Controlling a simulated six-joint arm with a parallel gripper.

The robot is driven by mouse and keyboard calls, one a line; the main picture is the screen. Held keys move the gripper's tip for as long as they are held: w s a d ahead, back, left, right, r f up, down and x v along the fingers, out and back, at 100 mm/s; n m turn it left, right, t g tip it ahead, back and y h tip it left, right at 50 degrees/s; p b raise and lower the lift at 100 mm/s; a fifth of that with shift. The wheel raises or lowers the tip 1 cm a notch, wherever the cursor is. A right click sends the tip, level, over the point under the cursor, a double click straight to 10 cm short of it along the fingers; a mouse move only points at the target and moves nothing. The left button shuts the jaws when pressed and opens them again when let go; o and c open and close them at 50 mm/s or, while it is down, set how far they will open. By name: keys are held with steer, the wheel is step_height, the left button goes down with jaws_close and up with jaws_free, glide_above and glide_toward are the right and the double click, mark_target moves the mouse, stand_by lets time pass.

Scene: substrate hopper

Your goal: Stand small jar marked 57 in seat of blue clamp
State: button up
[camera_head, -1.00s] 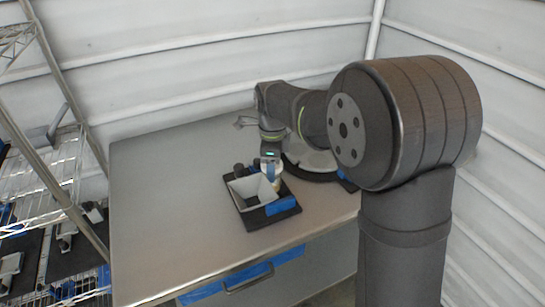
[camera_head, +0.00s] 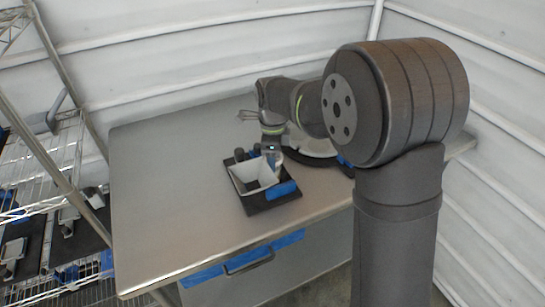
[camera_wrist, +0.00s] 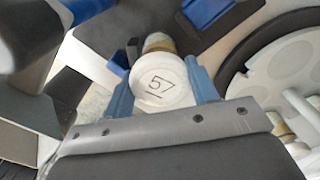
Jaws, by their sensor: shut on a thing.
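The small jar marked 57 (camera_wrist: 160,84) has a white lid, and its number faces the wrist camera. My gripper (camera_wrist: 164,92) is shut on the jar, with one blue finger on each side of it. In the head view my gripper (camera_head: 272,157) is at the back right of a black base plate (camera_head: 262,205) bearing a white hopper. Blue parts show beyond the jar in the wrist view, one at the top (camera_wrist: 88,9) and one at upper right. I cannot tell which is the blue clamp, and its seat is not clearly seen.
The white funnel-shaped hopper (camera_head: 254,176) and a dark post (camera_head: 239,155) stand close to my gripper. A round pale rack (camera_wrist: 285,80) with several jars is at right in the wrist view. The table (camera_head: 170,190) is bare at left. Wire shelves stand further left.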

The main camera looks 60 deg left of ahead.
steer(key=shift+f, duration=0.3)
steer(key=shift+c, duration=0.4)
steer(key=o, duration=1)
steer(key=shift+r, duration=3.75)
step_height(320, 180, down, 8)
steer(key=shift+r, duration=0.35)
